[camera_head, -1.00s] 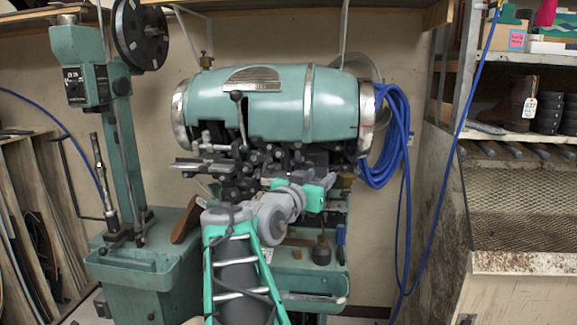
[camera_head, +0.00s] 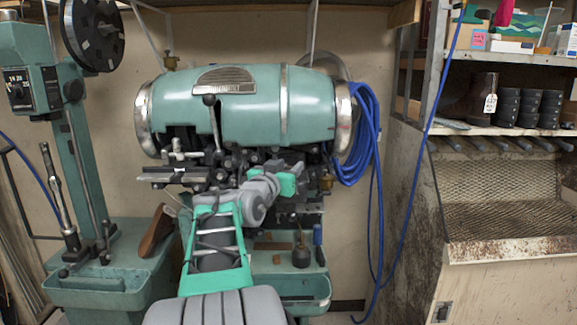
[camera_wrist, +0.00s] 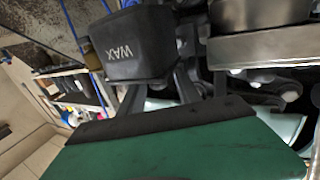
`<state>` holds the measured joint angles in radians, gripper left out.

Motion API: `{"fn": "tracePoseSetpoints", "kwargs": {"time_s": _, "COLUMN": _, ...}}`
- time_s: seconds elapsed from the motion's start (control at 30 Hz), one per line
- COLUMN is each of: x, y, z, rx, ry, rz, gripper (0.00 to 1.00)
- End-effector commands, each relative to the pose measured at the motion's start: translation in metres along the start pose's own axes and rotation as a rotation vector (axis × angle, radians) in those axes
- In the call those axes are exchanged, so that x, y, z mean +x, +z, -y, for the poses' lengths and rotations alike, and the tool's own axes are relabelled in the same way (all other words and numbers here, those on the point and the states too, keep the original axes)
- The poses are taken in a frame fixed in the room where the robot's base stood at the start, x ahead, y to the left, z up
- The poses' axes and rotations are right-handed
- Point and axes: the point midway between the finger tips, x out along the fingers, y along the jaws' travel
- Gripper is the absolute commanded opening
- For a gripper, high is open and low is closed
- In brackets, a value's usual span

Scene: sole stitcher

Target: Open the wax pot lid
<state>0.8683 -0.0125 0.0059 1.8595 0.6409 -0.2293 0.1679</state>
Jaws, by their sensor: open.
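The wax pot (camera_wrist: 135,47) shows in the wrist view as a dark box with rounded corners and white "WAX" lettering, at the upper left. The lettering is upside down in this tilted view. Whether its lid is open or shut I cannot tell. In the head view I cannot make the pot out among the dark machine parts and my gripper. My gripper (camera_head: 293,177) is open, in front of the machine's middle, its green end pointing right. In the wrist view its green body fills the bottom, close to the pot. I cannot see whether they touch.
The green stitcher's drum (camera_head: 240,105) hangs above my gripper. A blue hose coil (camera_head: 357,140) hangs at its right end. A green column machine (camera_head: 85,150) stands left, a brown shoe (camera_head: 156,230) beside it. A shelf unit with a mesh bin (camera_head: 510,205) stands right.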

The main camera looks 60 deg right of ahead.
Motion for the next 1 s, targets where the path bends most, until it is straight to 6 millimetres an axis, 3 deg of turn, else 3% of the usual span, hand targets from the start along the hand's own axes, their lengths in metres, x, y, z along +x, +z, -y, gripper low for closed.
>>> {"fn": "tracePoseSetpoints", "kwargs": {"time_s": 0.17, "x": 0.0003, "y": 0.0005, "z": -0.0009, "rx": 0.0, "ry": 0.001, "rz": 0.0, "gripper": 0.4}}
{"fn": "tracePoseSetpoints", "kwargs": {"time_s": 0.67, "x": 0.0004, "y": 0.0007, "z": -0.0018, "rx": -0.001, "ry": 0.003, "rz": 0.001, "gripper": 0.0}}
{"fn": "tracePoseSetpoints", "kwargs": {"time_s": 1.0, "x": 0.0004, "y": 0.0008, "z": -0.0018, "rx": -0.001, "ry": 0.003, "rz": 0.001, "gripper": 0.0}}
